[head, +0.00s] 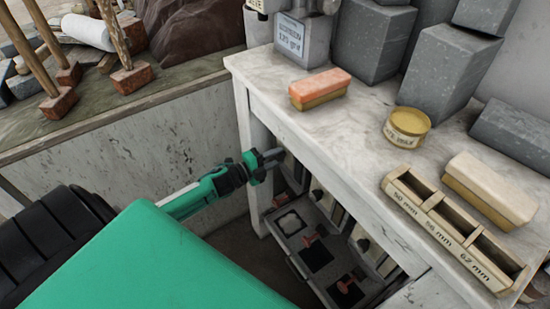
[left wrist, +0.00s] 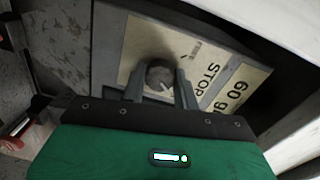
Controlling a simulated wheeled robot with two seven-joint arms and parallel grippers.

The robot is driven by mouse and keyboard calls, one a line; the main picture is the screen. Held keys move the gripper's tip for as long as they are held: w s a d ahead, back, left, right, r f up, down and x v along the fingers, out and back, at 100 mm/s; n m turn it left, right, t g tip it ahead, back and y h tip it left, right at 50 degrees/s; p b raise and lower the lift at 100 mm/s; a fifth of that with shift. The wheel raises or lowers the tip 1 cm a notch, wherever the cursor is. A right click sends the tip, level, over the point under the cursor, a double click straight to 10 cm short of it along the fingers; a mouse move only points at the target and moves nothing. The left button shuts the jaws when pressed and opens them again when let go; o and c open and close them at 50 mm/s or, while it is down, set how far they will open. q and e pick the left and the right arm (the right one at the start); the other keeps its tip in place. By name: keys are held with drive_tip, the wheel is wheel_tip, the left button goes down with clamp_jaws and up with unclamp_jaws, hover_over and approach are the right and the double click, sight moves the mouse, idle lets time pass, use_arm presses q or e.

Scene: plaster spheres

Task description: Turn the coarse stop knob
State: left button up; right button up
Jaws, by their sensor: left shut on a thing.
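The coarse stop knob (left wrist: 159,75) is a round grey knob on a cream label plate (left wrist: 207,67) that reads "STOP" and "60 g", in the left wrist view. My left gripper (left wrist: 160,88) has one finger on each side of the knob and is shut on it. In the head view my left gripper (head: 266,163) reaches in at the left end of the marble-topped bench, below its top. The knob itself is hidden in the head view. My right gripper is in neither view.
The marble bench top (head: 345,125) overhangs close by. It carries a pink-topped block (head: 320,84), a round tin (head: 407,127), a slotted wooden holder (head: 455,232) and grey blocks (head: 370,40). Boxes with red parts (head: 320,250) stand under the bench.

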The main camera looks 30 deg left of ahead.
use_arm(q)
drive_tip(key=shift+f+m, duration=0.15)
drive_tip(key=shift+m, duration=0.45)
drive_tip(key=shift+d, duration=0.1)
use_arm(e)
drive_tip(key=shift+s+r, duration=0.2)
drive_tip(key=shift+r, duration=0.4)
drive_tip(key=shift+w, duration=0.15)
use_arm(q)
drive_tip(key=o, duration=1)
drive_tip(key=shift+c, duration=0.2)
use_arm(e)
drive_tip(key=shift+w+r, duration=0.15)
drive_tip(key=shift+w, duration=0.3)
use_arm(q)
drive_tip(key=shift+s, duration=0.1)
